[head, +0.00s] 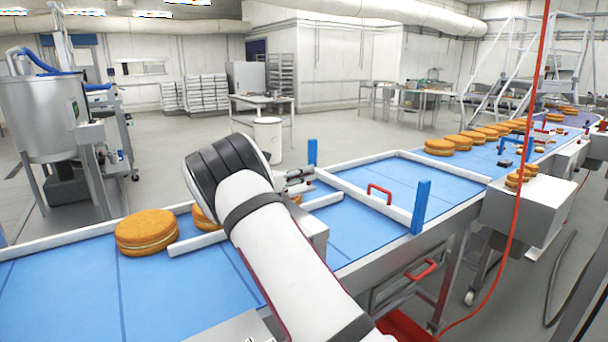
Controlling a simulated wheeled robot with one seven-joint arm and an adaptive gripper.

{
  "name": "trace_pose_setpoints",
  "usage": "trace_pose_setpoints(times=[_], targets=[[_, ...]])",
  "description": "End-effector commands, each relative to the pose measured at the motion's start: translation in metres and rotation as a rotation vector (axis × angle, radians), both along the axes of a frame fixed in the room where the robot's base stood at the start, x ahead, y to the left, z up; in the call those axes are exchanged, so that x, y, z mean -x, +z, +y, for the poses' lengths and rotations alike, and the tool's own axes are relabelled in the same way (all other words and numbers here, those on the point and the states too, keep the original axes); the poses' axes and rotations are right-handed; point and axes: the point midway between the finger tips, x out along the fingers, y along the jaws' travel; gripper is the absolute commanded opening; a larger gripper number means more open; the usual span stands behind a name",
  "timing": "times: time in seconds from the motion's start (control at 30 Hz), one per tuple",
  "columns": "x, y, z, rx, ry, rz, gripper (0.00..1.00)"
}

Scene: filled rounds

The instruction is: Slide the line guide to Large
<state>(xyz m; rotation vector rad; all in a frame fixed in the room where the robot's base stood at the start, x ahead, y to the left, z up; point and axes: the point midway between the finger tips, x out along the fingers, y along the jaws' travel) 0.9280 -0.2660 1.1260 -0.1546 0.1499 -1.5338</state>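The line guide appears to be the white bar (350,191) lying across the blue belt, with a blue post (312,152) at its far end, another at its near end, and a red handle (380,193) on it. My gripper (304,181) is over the belt, just left of the bar's far part, with its grey fingers pointing right. It looks apart from the red handle. My own wrist hides much of it, and the finger gap is unclear. No mark reading Large can be made out.
Filled rounds (146,232) lie on the belt at left, some partly behind my arm; several more (440,147) lie farther along. A white rail (200,243) runs below my gripper. A red cable (527,150) hangs at right.

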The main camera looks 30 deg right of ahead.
Motion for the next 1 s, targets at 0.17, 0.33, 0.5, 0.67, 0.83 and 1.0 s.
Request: trace_pose_setpoints(times=[0.17,0.33,0.5,0.67,0.83,1.0], targets=[[0.0,0.0,0.0,0.0,-0.002,0.001,0.0],[-0.005,-0.002,0.0,0.0,-0.002,0.001,0.0],[-0.011,-0.002,0.0,0.0,-0.001,0.0,0.0],[-0.01,0.0,0.0,0.0,-0.001,0.002,0.0],[-0.01,0.0,0.0,0.0,-0.001,0.003,0.22],[-0.01,0.0,0.0,0.0,-0.001,0.002,0.33]])
